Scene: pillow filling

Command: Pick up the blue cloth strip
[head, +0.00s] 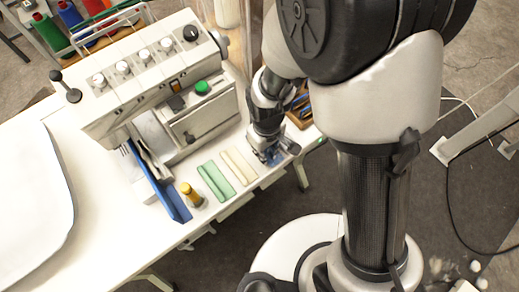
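My gripper (267,152) points down at the right end of the white table, right of the cream strip. A small patch of blue, which looks like the blue cloth strip (273,158), shows at its fingertips. The gripper covers most of it. I cannot tell whether the fingers are closed on it or only around or above it. A green cloth strip (215,182) and a cream cloth strip (238,166) lie side by side, flat on the table to the left.
A sewing machine (200,100) stands behind the strips on the white table (100,235). A yellow-topped bottle (191,194) and a long blue bar (158,182) are left of the green strip. A wooden tray (302,113) lies behind my gripper. Thread spools stand at the back left.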

